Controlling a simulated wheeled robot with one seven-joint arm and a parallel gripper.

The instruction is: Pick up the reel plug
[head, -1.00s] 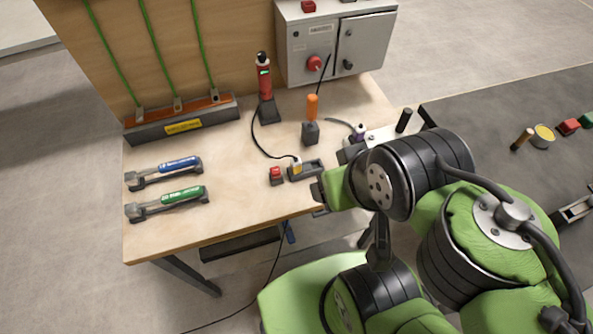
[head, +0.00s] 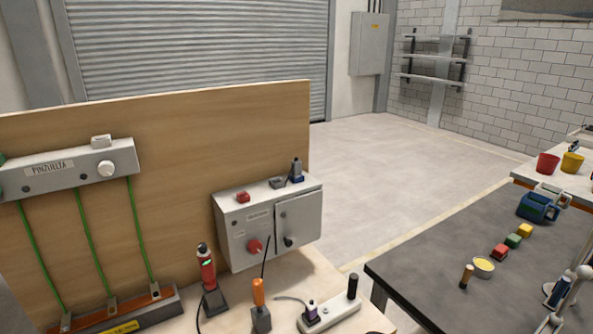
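I cannot make out anything that is clearly the reel plug. On the wooden workbench (head: 285,290) a small white and dark purple piece (head: 312,309) stands at the near end of a white block (head: 345,312), with a grey lead running to its left. I cannot tell whether it is a plug. A black upright cylinder (head: 353,286) stands at the block's far end. The front of the bench is cut off by the lower edge of the picture. My gripper and arm are not in view.
A red-bodied tool (head: 207,268) and an orange-handled tool (head: 259,293) stand upright in holders left of the block. A grey control box (head: 268,222) is behind them. A dark table (head: 440,275) with coloured blocks stands right; open floor lies beyond.

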